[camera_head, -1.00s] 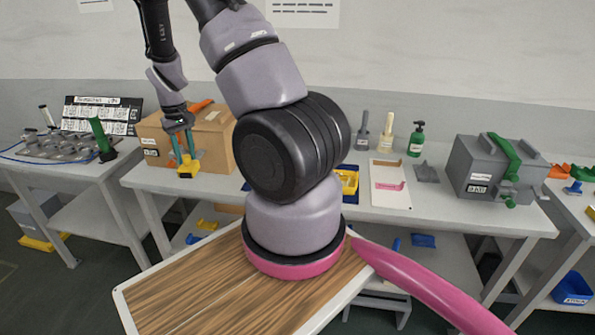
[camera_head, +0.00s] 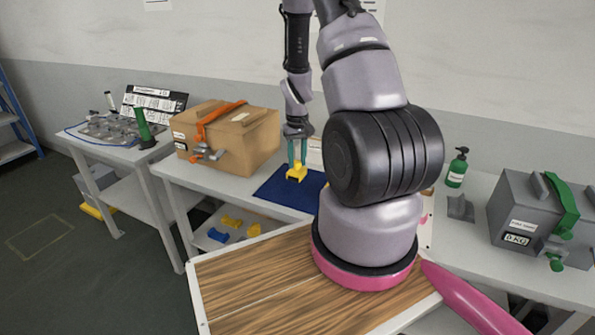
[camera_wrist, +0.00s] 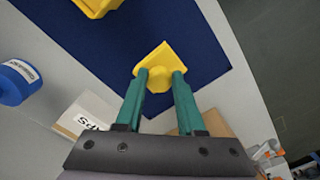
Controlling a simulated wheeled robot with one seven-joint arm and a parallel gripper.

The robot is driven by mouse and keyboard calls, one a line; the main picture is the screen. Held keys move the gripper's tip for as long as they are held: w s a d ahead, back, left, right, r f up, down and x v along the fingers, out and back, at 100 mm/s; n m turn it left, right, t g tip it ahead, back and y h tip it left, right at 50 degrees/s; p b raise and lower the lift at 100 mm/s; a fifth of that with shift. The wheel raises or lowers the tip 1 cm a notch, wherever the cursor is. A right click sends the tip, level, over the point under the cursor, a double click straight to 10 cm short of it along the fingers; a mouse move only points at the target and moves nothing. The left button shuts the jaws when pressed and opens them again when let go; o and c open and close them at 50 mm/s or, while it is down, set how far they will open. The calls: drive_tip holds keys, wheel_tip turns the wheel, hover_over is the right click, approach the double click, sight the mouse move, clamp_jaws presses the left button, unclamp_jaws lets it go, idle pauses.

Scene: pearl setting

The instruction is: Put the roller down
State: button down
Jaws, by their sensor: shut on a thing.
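My gripper (camera_head: 298,154) has two green fingers, which also show in the wrist camera view (camera_wrist: 161,86). They are shut on a small yellow piece, which I take to be the roller (camera_wrist: 158,66); it also shows in the head camera view (camera_head: 297,174). The roller is over the dark blue mat (camera_head: 272,190) on the table, right of the cardboard box. The mat fills much of the wrist view (camera_wrist: 110,60). I cannot tell whether the roller touches the mat.
Another yellow object (camera_wrist: 97,6) lies on the mat. A blue cylinder (camera_wrist: 17,82) and a white box (camera_wrist: 85,114) are near it. The cardboard box (camera_head: 235,140) with an orange strap stands left. A grey case (camera_head: 535,217) and green bottle (camera_head: 457,168) stand right.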

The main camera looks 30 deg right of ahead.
sight(297, 168)
drive_tip(key=shift+a+f, duration=0.1)
drive_tip(key=shift+f, duration=1.85)
drive_tip(key=shift+f, duration=0.3)
drive_tip(key=shift+f, duration=0.35)
drive_tip(key=c, duration=0.5)
unclamp_jaws()
